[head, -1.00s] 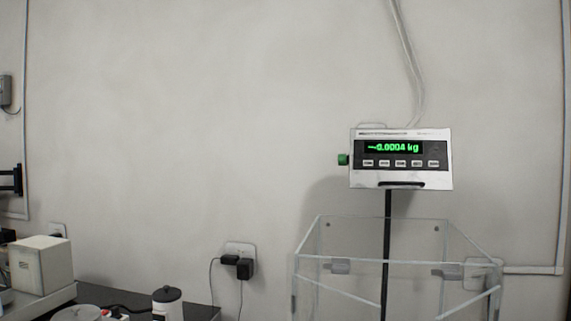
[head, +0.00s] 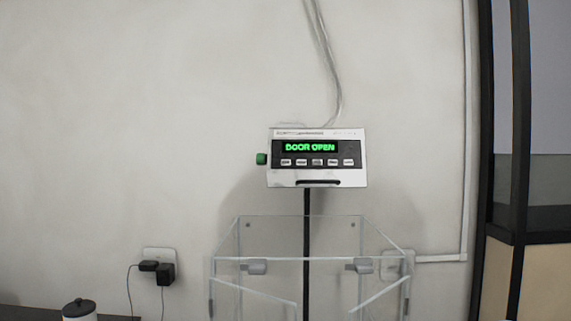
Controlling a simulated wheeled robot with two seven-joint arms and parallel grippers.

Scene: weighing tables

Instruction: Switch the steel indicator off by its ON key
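The steel indicator (head: 318,178) stands on a dark pole (head: 307,203) in the middle of the head view. Its display (head: 310,147) is lit and reads "DOOR OPEN" in green. A row of several small light keys (head: 317,162) runs below the display; their labels are too small to read, so I cannot tell which is the ON key. A green knob (head: 262,159) sticks out on the indicator's left side. Neither gripper is in view.
A clear open-topped enclosure (head: 305,222) stands below the indicator, with front panels that look swung apart. A wall outlet with black plugs (head: 165,272) is at lower left, near a dark-lidded container (head: 79,309). A dark-framed partition (head: 521,130) stands at right.

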